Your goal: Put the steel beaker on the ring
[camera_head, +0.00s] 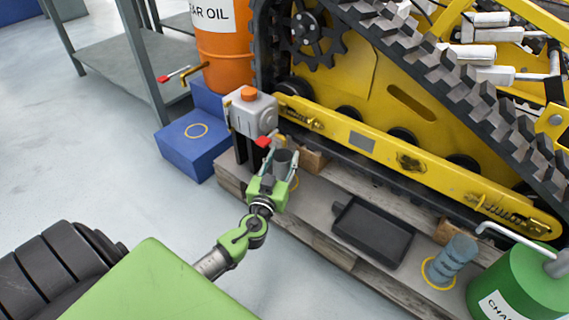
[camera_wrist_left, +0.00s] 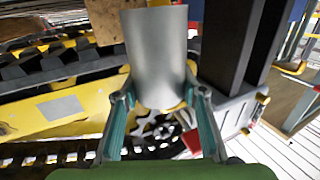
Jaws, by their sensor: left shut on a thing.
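The steel beaker (camera_head: 283,158) is a plain grey cylinder, held between the fingers of my left gripper (camera_head: 281,168) above the wooden pallet deck. In the left wrist view the beaker (camera_wrist_left: 157,55) fills the middle, with a finger of my left gripper (camera_wrist_left: 162,97) on each side. Part of another yellow ring (camera_head: 294,182) shows on the deck just behind the gripper, mostly hidden. A third yellow ring (camera_head: 427,272) surrounds the base of a blue-grey ribbed cylinder (camera_head: 455,258). My right gripper is not in view.
The blue box (camera_head: 188,153) stands left of the pallet (camera_head: 317,238). A grey box with an orange cap (camera_head: 252,112) stands close to the gripper. A black tray (camera_head: 372,231) and green canister (camera_head: 520,289) are to the right. The yellow tracked machine (camera_head: 375,85) rises behind.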

